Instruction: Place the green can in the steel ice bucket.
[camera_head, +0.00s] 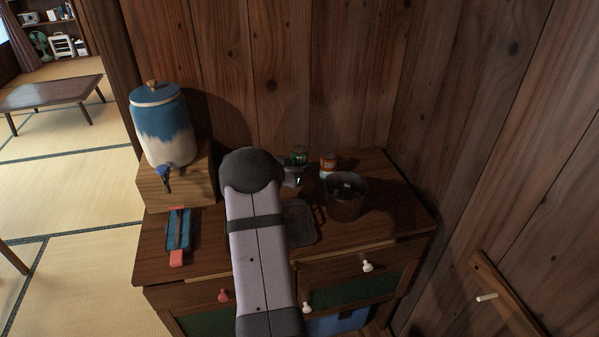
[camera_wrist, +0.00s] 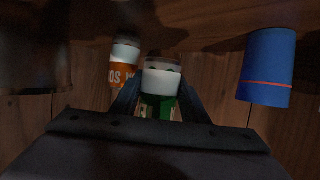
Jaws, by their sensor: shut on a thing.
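The green can (camera_head: 299,153) is near the wall at the back of the cabinet top. In the wrist view the green can (camera_wrist: 160,104), with a pale band, is between the two fingers of my gripper (camera_wrist: 160,95). My gripper (camera_head: 294,176), partly hidden by my arm in the head view, is shut on it. I cannot tell whether the can is clear of the cabinet top. The steel ice bucket (camera_head: 345,204) stands upright to the right and in front of the can, with dark contents inside. A dark rounded form at the wrist view's left edge may be the bucket.
An orange can (camera_head: 328,164) stands right of the green can, behind the bucket; it also shows in the wrist view (camera_wrist: 122,74). A blue cylinder (camera_wrist: 268,70) is on the other side. A ceramic dispenser (camera_head: 163,125) stands left.

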